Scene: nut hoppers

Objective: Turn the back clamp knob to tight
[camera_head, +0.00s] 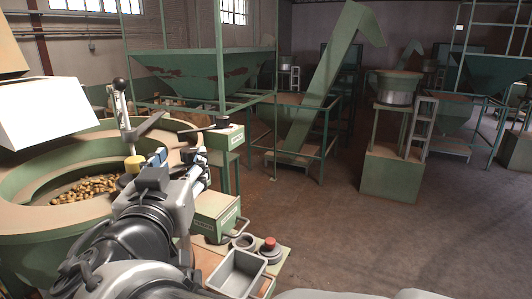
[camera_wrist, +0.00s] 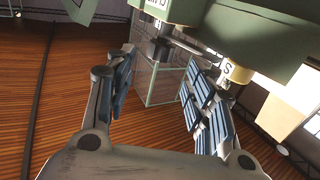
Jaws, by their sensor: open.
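My gripper (camera_head: 180,157) is open and empty at the right rim of the round hopper bowl (camera_head: 22,185). In the wrist view its two blue-padded fingers (camera_wrist: 157,75) stand wide apart. A small grey metal knob or shaft end (camera_wrist: 160,47) shows just beyond the fingertips, by a green box with lettering (camera_wrist: 178,10); nothing is between the pads. A yellow-cream lettered part (camera_wrist: 238,71) lies beside the right finger. In the head view a yellow cap (camera_head: 134,163) is left of my gripper. I cannot tell which part is the back clamp knob; my arm may hide it.
A lever with a black ball (camera_head: 119,84) rises from the bowl, which holds brown nuts (camera_head: 88,190). Open floor (camera_head: 330,225) lies to the right.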

